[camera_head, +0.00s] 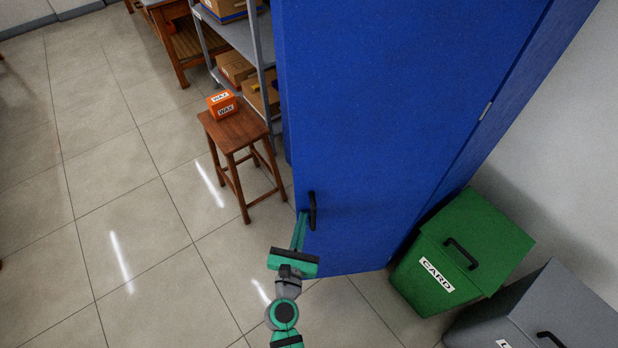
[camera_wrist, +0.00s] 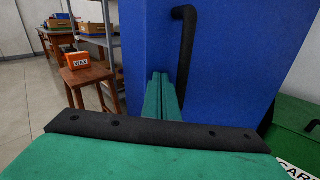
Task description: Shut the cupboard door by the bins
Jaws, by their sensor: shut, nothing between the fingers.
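The blue cupboard door (camera_head: 385,110) stands open, swung out from the cupboard, its hinge side near the green bin on the right. Its black handle (camera_head: 312,211) is near the free left edge; the handle also shows in the wrist view (camera_wrist: 186,45). My gripper (camera_head: 303,217) is shut and empty, its fingertips beside the handle, on its left, close to the door's face. In the wrist view my gripper (camera_wrist: 162,78) points at the door just left of the handle. I cannot tell whether the fingertips touch the door.
A green bin (camera_head: 465,240) labelled CARD and a grey bin (camera_head: 545,310) stand at right. A wooden stool (camera_head: 238,130) with an orange WAX box (camera_head: 222,104) stands left of the door, before a grey shelf (camera_head: 255,45) with boxes. The tiled floor (camera_head: 110,190) at left is clear.

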